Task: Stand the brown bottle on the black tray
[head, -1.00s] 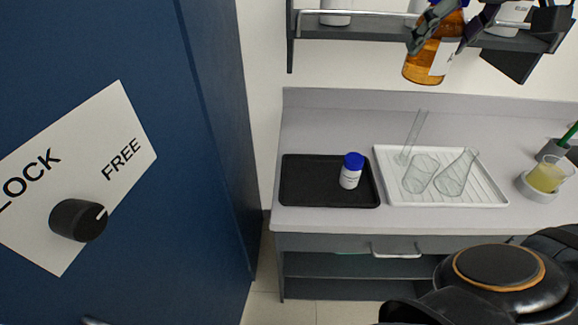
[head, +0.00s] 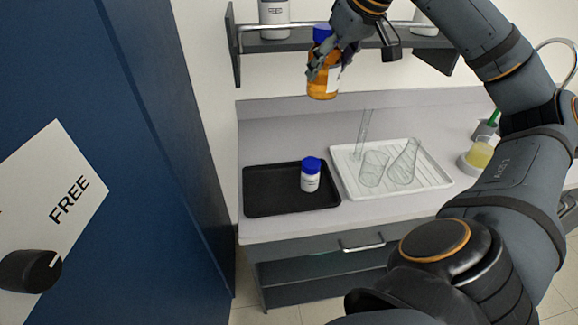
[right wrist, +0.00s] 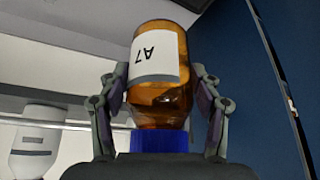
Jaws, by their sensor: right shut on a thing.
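The brown bottle (head: 323,82) has a blue cap and a white label. In the right wrist view the bottle (right wrist: 160,110) shows the label "A7". My right gripper (head: 322,66) is shut on it and holds it roughly upright in the air, above the counter and in front of the shelf. The black tray (head: 272,200) lies on the counter at the left, below and to the left of the bottle. A small white bottle with a blue cap (head: 311,178) stands on the tray's right part. My left gripper is not in view.
A white ribbed tray (head: 425,180) with clear glassware sits right of the black tray. A beaker of yellow liquid (head: 479,153) stands further right. A railed shelf (head: 290,42) holds white containers. A blue panel (head: 130,150) fills the left. The black tray's left part is bare.

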